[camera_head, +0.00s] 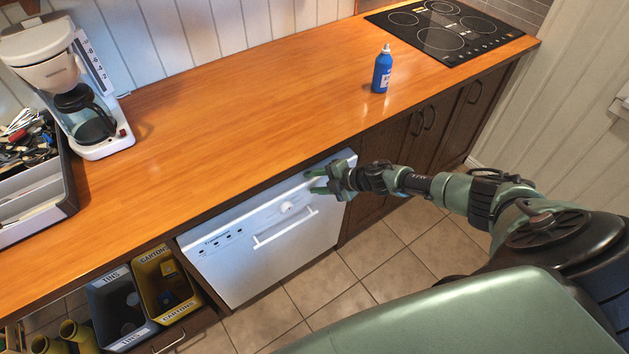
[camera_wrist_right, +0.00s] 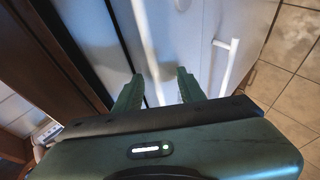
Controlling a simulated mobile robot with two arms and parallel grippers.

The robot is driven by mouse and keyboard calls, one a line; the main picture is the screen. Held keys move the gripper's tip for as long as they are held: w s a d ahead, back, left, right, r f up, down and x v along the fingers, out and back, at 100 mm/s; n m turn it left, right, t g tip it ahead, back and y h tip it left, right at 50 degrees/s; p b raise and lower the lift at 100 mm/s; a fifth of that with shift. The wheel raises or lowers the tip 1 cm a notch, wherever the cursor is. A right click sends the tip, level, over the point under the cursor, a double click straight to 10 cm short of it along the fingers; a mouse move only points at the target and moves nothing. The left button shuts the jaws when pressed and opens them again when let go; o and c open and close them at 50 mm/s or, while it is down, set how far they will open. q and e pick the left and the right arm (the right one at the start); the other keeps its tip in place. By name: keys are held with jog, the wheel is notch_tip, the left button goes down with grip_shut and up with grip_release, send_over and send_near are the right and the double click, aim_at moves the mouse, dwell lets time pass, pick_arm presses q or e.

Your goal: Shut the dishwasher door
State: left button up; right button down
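The white dishwasher door (camera_head: 262,240) stands nearly upright under the counter, its bar handle and control panel facing out. I cannot tell from the head view how wide a gap is left behind its top edge. My right gripper (camera_head: 314,181) is at the door's upper right part, fingers pointing left in the head view. In the right wrist view the gripper (camera_wrist_right: 158,88) has its two green fingers apart, with a white edge of the door running between them. The door handle (camera_wrist_right: 226,66) shows to the right there. Contact is unclear. My left gripper is not in view.
The wooden counter (camera_head: 230,105) overhangs the dishwasher. A blue bottle (camera_head: 382,72), a coffee maker (camera_head: 95,120), a utensil tray (camera_head: 40,205) and a hob (camera_head: 445,30) are on it. Sorting bins (camera_head: 121,310) sit in a pulled-out drawer left of the door. Tiled floor (camera_head: 385,255) in front is clear.

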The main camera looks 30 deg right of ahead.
jog(key=shift+s+f, duration=0.5)
jog(key=shift+f, duration=0.05)
jog(key=c, duration=1)
grip_release()
jog(key=o, duration=0.4)
jog(key=shift+w+f, duration=0.1)
jog(key=shift+w, duration=0.1)
jog(key=shift+c, duration=0.2)
jog(key=shift+w+d, duration=0.1)
jog(key=shift+w, duration=0.15)
jog(key=shift+r, duration=0.25)
jog(key=v, duration=0.7)
jog(key=shift+s+r, duration=0.2)
jog(key=shift+s, duration=0.05)
